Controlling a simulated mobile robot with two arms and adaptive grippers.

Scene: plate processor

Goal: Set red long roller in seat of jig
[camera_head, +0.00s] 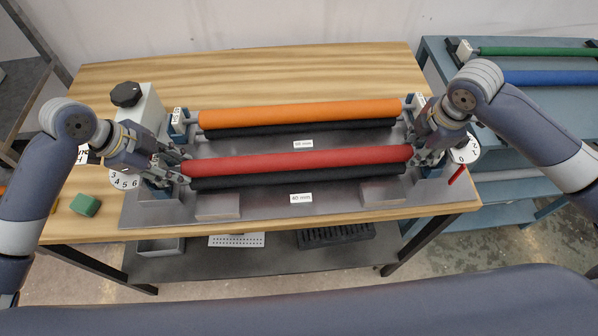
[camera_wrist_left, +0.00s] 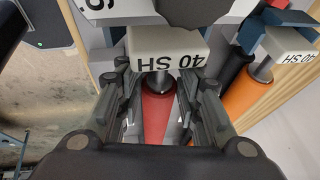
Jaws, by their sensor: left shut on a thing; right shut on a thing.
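The red long roller (camera_head: 300,159) lies level across the front part of the jig, just above and behind a black roller (camera_head: 300,177). My left gripper (camera_head: 181,167) is shut on its left end, and my right gripper (camera_head: 415,156) is shut on its right end. In the left wrist view the red roller (camera_wrist_left: 156,116) runs between the fingers (camera_wrist_left: 157,100), and its metal shaft end meets a white block marked "40 SH" (camera_wrist_left: 165,47). Whether the shaft rests fully in the seat is hidden by the block and fingers. The jig's metal base plate (camera_head: 260,202) lies on the wooden table.
An orange roller (camera_head: 300,113) with a black one beneath sits behind, by the "60 mm" label. A green block (camera_head: 85,205) lies at the table's left. A blue-grey bench (camera_head: 520,120) at right holds a green roller (camera_head: 535,50) and a blue roller (camera_head: 550,77).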

